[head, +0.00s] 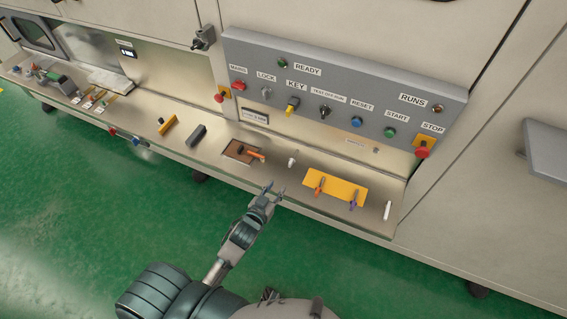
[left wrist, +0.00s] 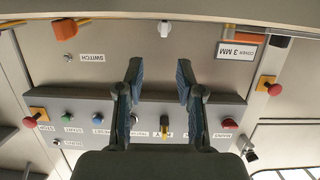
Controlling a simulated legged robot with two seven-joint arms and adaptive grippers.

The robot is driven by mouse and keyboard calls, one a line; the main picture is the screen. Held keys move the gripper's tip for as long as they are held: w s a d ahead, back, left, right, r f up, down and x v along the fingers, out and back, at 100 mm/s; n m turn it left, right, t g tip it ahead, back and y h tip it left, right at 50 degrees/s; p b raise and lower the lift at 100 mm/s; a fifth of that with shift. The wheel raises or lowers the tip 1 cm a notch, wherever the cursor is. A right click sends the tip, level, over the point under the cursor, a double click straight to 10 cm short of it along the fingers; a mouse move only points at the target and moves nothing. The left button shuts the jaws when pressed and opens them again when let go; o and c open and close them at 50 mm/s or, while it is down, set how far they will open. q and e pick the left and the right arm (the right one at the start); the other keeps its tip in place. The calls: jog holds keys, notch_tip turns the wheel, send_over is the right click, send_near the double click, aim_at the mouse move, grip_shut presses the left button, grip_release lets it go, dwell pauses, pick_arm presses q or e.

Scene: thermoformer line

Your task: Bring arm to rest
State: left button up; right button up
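My left gripper (head: 276,189) reaches in from the bottom of the head view, in front of the front edge of the machine's ledge. Its two fingers are apart, with nothing between them. In the left wrist view the same gripper (left wrist: 160,80) shows its two dark blue-grey fingers spread, with the grey control panel (left wrist: 222,108) behind them, upside down. The panel also shows in the head view (head: 320,85), above the ledge, with labelled buttons and a yellow key switch (head: 292,105). I cannot make out my right gripper in either view.
The ledge holds a brown tray (head: 232,154) with an orange-handled tool, a white piece (head: 293,158), a yellow mat (head: 346,193) with two tools, and a white stick (head: 387,210). A red stop button (head: 422,153) sticks out at right. Green floor (head: 80,190) is open at left.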

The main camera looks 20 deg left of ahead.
pick_arm(q)
jog(key=shift+a, duration=0.1)
jog(key=shift+s+a+f, duration=0.1)
jog(key=shift+s+f, duration=0.05)
jog(key=shift+f, duration=0.05)
jog(key=s+d+f+m+g, duration=0.1)
jog(key=s+f+g, duration=0.45)
jog(key=s, duration=0.55)
jog(key=s+f+g, duration=0.4)
jog(key=s+g, duration=0.2)
jog(key=s, duration=0.6)
notch_tip(320, 180, down, 28)
jog(key=s+g, duration=0.2)
jog(key=s, duration=0.1)
jog(key=s+a+f, duration=0.2)
jog(key=s+f, duration=1.1)
jog(key=s, duration=0.3)
jog(key=shift+s+a+f+m+y, duration=0.2)
jog(key=shift+a+f+m+y, duration=0.15)
jog(key=shift+a+m+y, duration=0.05)
jog(key=shift+g, duration=0.25)
jog(key=shift+c, duration=0.2)
